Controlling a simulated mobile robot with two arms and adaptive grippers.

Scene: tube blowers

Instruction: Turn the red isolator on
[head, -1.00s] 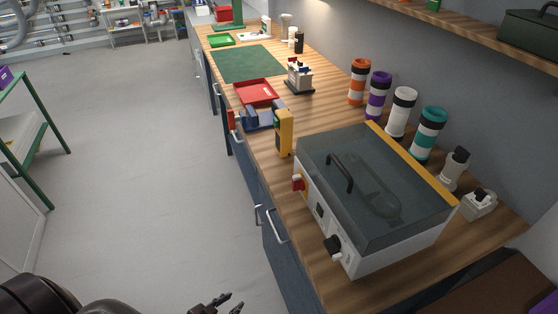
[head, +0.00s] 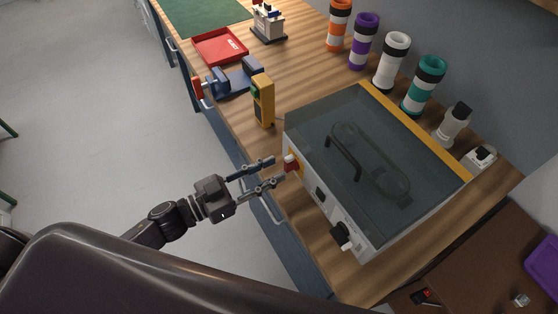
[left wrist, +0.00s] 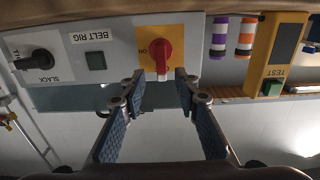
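The red isolator (head: 291,163) is a red rotary handle on a yellow plate on the front of the belt rig (head: 314,206), a white box with a dark clear lid. In the left wrist view the red isolator (left wrist: 160,54) is near the top centre, its handle pointing down in the picture, with "ON" lettering beside it. My left gripper (head: 278,170) is open, its fingertips close in front of the isolator. In the left wrist view its two fingers (left wrist: 160,88) spread on either side below the handle; contact cannot be told. My right gripper is not in view.
The rig also carries a black slack knob (head: 341,234) and a dark square button (head: 320,193). A yellow tester (head: 263,101) stands left of the rig, near a blue vise (head: 228,84) and a red tray (head: 219,46). Several banded tubes stand behind.

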